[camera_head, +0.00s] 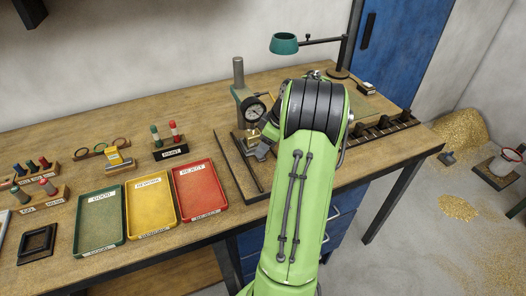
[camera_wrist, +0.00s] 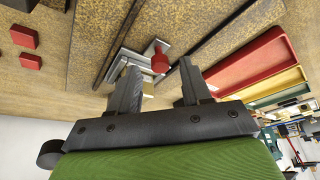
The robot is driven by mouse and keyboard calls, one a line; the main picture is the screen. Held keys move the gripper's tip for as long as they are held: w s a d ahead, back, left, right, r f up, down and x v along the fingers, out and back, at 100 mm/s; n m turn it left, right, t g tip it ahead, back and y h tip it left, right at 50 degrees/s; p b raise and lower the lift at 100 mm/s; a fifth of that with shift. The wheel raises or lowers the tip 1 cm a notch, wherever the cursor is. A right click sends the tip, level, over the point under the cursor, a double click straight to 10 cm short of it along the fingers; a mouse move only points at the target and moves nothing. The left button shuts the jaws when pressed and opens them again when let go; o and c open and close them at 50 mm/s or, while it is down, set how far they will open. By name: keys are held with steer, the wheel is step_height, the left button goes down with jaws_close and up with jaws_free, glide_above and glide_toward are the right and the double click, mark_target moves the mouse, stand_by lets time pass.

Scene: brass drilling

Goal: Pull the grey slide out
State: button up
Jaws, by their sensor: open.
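The grey slide (camera_wrist: 150,48) shows in the wrist view as a pale metal piece with a red knob (camera_wrist: 160,62) on its end. My gripper (camera_wrist: 160,68) is open, with one finger on each side of the knob. I cannot tell whether either finger touches it. In the head view, the gauge fixture (camera_head: 254,110) stands on a dark-edged board, with a round dial and a brass-coloured block (camera_head: 251,138). My arm hides part of the fixture there, and the slide is not clear in that view.
Green (camera_head: 98,222), yellow (camera_head: 151,206) and red (camera_head: 201,190) trays lie left of the fixture. A small rack (camera_head: 169,150) with red and green plugs stands behind them. A lamp (camera_head: 285,44) hangs over the back. A dark block row (camera_head: 385,130) lies right of my arm.

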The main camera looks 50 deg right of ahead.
steer(key=shift+w+f, duration=0.25)
steer(key=shift+f, duration=0.35)
jaws_close()
steer(key=shift+s+a, duration=0.1)
steer(key=shift+s, duration=0.05)
steer(key=s+a+b, duration=0.1)
steer(key=s+a, duration=0.1)
steer(key=s, duration=0.1)
steer(key=s+a+b, duration=0.2)
steer(key=s, duration=0.1)
steer(key=s+a+b, duration=0.2)
steer(key=s, duration=0.2)
jaws_free()
steer(key=shift+s, duration=0.1)
